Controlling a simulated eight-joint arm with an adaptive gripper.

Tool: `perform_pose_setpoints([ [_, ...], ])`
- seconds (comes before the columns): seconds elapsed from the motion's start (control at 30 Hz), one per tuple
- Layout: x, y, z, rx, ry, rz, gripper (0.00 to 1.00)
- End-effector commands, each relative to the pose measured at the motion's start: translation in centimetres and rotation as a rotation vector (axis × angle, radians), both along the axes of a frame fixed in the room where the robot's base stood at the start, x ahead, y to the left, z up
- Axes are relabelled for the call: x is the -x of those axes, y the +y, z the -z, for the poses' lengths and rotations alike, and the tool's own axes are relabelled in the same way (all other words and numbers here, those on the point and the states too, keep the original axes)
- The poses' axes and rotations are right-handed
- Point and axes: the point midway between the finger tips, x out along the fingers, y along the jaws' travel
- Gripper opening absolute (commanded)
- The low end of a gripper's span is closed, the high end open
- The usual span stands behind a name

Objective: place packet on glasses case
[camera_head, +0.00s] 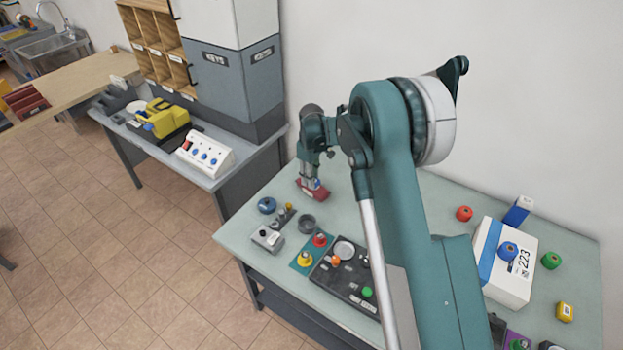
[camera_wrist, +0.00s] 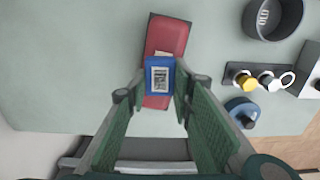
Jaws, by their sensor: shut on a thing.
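The glasses case is a red, elongated case (camera_wrist: 168,36) lying on the table, seen in the wrist view; in the head view it is a red shape (camera_head: 319,194) below my gripper. The packet (camera_wrist: 161,80) is small and blue with a pale printed label. My gripper (camera_wrist: 158,92) is shut on the packet between its two fingertips, directly over the case. The packet covers part of the case in the wrist view; I cannot tell whether they touch. In the head view my gripper (camera_head: 312,183) is small and the packet is hard to make out.
To the right in the wrist view are a dark round bowl (camera_wrist: 273,18), a key set (camera_wrist: 262,80) and a blue disc (camera_wrist: 242,111). In the head view, a black control panel (camera_head: 345,283) and a white box (camera_head: 490,275) stand nearer. The table left of the case is clear.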

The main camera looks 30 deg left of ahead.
Motion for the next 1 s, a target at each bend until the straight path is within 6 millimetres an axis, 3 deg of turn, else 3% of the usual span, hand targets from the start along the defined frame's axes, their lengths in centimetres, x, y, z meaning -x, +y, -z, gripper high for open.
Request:
perform_pose_setpoints([
  [0.33, 0.00, 0.00, 0.36, 0.000, 0.000, 0.000, 0.11],
  [0.37, 0.00, 0.00, 0.33, 0.000, 0.000, 0.000, 0.26],
  [0.47, -0.01, 0.00, 0.26, 0.000, 0.000, 0.000, 0.39],
  [1.0, 0.00, 0.00, -0.35, 0.000, 0.000, 0.000, 0.39],
])
